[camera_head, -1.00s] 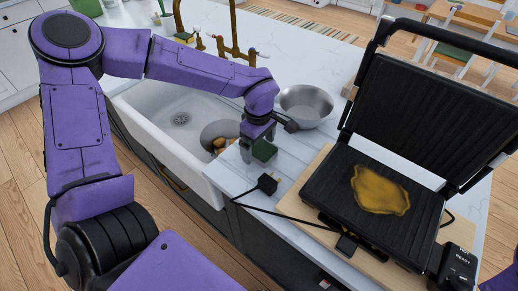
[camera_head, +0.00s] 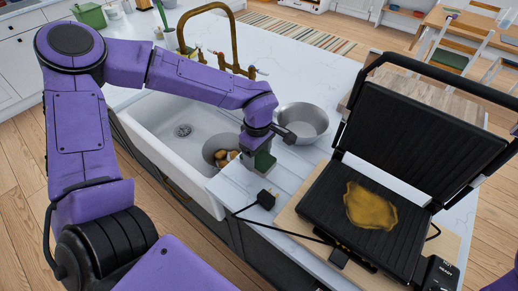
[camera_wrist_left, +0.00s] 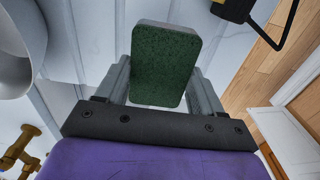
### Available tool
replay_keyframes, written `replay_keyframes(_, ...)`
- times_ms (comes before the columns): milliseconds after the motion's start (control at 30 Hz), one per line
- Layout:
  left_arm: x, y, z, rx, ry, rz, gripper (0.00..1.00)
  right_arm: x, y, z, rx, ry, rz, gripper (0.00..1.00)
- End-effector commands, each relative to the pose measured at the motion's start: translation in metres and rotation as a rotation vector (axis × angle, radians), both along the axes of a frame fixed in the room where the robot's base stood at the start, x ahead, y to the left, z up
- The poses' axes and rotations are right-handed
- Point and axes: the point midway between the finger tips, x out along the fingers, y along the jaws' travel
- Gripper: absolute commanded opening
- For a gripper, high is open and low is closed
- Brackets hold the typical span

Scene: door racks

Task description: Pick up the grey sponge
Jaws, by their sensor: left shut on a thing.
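The sponge (camera_wrist_left: 167,65) is a thick block with a dark green face and a paler grey edge. In the left wrist view it stands between the two grey fingers of my left gripper (camera_wrist_left: 160,90), which touch its sides. In the head view the sponge (camera_head: 264,162) is a small dark green block under my left gripper (camera_head: 258,150), near the counter's edge beside the sink. The left gripper is shut on it. I cannot tell whether its underside touches the counter. My right gripper is not in view.
A white sink (camera_head: 165,128) with a pan and food bits lies left. A metal bowl (camera_head: 303,121) stands behind the gripper. An open grill (camera_head: 335,208) with a brown-yellow patch sits right, its plug (camera_head: 265,199) and cord close in front of the sponge.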

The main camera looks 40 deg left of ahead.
Motion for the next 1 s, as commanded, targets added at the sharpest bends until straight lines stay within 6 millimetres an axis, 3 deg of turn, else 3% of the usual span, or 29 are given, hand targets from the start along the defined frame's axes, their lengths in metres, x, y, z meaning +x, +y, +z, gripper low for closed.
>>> replay_keyframes(33, -0.010, -0.005, 0.031, -0.002, 0.001, -0.004, 0.40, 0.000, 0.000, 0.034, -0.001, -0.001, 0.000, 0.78)
replay_keyframes(100, -0.022, -0.010, 0.046, -0.002, 0.000, -0.004, 0.40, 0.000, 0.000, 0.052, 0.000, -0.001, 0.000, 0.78)
replay_keyframes(400, -0.085, -0.039, 0.072, -0.002, -0.004, -0.003, 0.40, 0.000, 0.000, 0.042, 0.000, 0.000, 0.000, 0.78)
replay_keyframes(533, -0.103, -0.047, 0.080, -0.001, -0.003, -0.002, 0.40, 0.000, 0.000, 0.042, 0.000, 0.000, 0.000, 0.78)
replay_keyframes(700, -0.115, -0.052, 0.086, 0.000, -0.001, -0.001, 0.40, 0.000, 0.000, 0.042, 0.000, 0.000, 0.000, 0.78)
replay_keyframes(1000, -0.117, -0.052, 0.087, 0.000, -0.001, 0.000, 0.40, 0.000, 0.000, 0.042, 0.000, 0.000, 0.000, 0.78)
